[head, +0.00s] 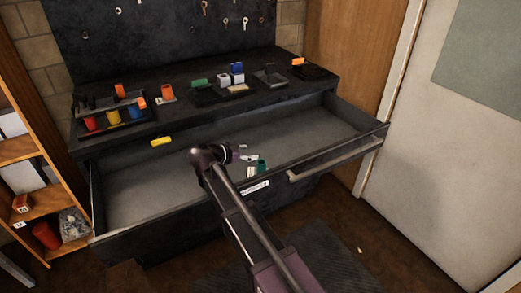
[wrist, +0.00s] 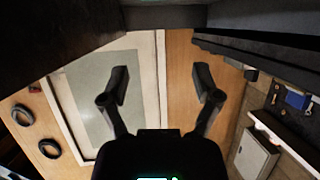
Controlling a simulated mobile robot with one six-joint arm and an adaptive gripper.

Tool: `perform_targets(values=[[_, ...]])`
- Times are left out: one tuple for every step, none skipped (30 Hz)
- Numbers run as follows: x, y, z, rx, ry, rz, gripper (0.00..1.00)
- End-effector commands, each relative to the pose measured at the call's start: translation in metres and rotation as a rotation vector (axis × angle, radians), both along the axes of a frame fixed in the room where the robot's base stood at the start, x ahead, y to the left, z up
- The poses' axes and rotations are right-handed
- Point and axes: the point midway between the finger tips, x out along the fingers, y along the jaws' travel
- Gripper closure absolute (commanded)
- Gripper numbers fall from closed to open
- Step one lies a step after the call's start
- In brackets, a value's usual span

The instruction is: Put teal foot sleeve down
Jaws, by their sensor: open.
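A small teal piece (head: 262,166), which looks like the foot sleeve, is at the front of the open drawer (head: 310,133), just right of my arm. It seems to rest inside by the front wall, but its exact contact is unclear. My gripper (head: 240,151) is over the drawer, a little above and left of the teal piece in the picture. In the wrist view my gripper (wrist: 163,80) has its two fingers spread wide with nothing between them. The teal piece does not show in the wrist view.
The bench top above the drawer holds a dark tray (head: 120,124) with coloured sleeves, an orange sleeve (head: 166,91), a green piece (head: 198,83) and white-and-blue blocks. Much of the drawer floor is bare.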

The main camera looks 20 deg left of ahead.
Motion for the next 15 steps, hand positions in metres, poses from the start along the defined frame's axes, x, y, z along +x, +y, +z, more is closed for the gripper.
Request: perform_targets(values=[[-0.008, 0.005, 0.007, 0.0, 0.0, 0.002, 0.19], [-0.012, 0.008, 0.009, 0.0, 0.0, 0.002, 0.19], [-0.017, 0.011, 0.012, 0.0, 0.0, 0.001, 0.19], [-0.021, 0.014, 0.013, 0.001, 0.0, 0.002, 0.19], [-0.024, 0.016, 0.015, 0.001, 0.0, 0.002, 0.19], [-0.029, 0.019, 0.017, 0.001, 0.0, 0.002, 0.19], [-0.032, 0.021, 0.018, 0.0, 0.0, 0.001, 0.19], [-0.034, 0.023, 0.019, 0.0, 0.0, 0.001, 0.19], [-0.037, 0.025, 0.021, 0.0, 0.0, 0.001, 0.19], [-0.039, 0.026, 0.021, 0.0, 0.0, 0.001, 0.19], [-0.041, 0.027, 0.022, 0.0, 0.0, 0.001, 0.19], [-0.044, 0.029, 0.023, 0.0, 0.0, 0.001, 0.19], [-0.045, 0.03, 0.023, 0.0, 0.0, 0.001, 0.19], [-0.046, 0.031, 0.024, 0.0, 0.0, 0.001, 0.19], [-0.048, 0.031, 0.024, 0.0, 0.0, 0.001, 0.19]])
